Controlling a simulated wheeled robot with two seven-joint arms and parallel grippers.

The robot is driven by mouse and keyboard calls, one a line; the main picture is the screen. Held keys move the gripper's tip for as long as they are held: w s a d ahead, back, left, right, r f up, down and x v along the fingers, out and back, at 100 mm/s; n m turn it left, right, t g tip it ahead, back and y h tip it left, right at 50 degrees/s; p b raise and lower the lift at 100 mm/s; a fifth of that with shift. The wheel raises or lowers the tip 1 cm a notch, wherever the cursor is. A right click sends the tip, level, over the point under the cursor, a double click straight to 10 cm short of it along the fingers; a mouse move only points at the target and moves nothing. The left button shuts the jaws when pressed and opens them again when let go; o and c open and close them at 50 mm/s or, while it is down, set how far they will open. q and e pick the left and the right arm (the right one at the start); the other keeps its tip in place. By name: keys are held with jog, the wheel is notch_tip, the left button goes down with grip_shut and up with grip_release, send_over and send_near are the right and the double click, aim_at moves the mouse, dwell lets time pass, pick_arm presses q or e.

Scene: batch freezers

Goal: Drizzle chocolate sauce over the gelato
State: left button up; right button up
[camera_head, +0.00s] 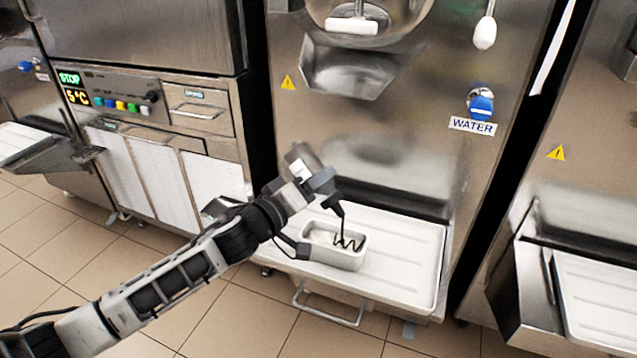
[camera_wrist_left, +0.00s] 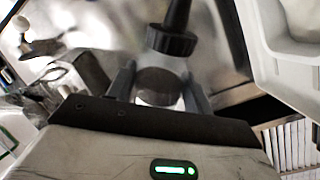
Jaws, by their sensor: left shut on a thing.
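My left gripper (camera_head: 314,181) is shut on a sauce bottle, tipped with its black nozzle (camera_head: 335,205) pointing down. In the left wrist view the bottle (camera_wrist_left: 160,86) sits between the two fingers, its black cap (camera_wrist_left: 172,40) beyond them. A thin dark stream of chocolate sauce (camera_head: 344,228) runs from the nozzle into a small rectangular metal pan (camera_head: 338,258). Pale gelato shows in the pan, with a dark zigzag of sauce on its right part. The bottle's body is partly hidden by my gripper in the head view. My right gripper is not in view.
The pan stands on a white tray (camera_head: 408,262) in front of a steel batch freezer (camera_head: 420,150); the tray's right side is clear. A wire handle (camera_head: 328,308) hangs below its front edge. Another white tray (camera_head: 600,300) stands at the right.

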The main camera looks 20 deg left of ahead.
pick_arm(q)
jog(key=shift+a, duration=2.25)
jog(key=shift+r+p, duration=0.1)
jog(key=shift+p, duration=0.25)
jog(key=shift+n+p, duration=1.65)
jog(key=shift+n, duration=0.35)
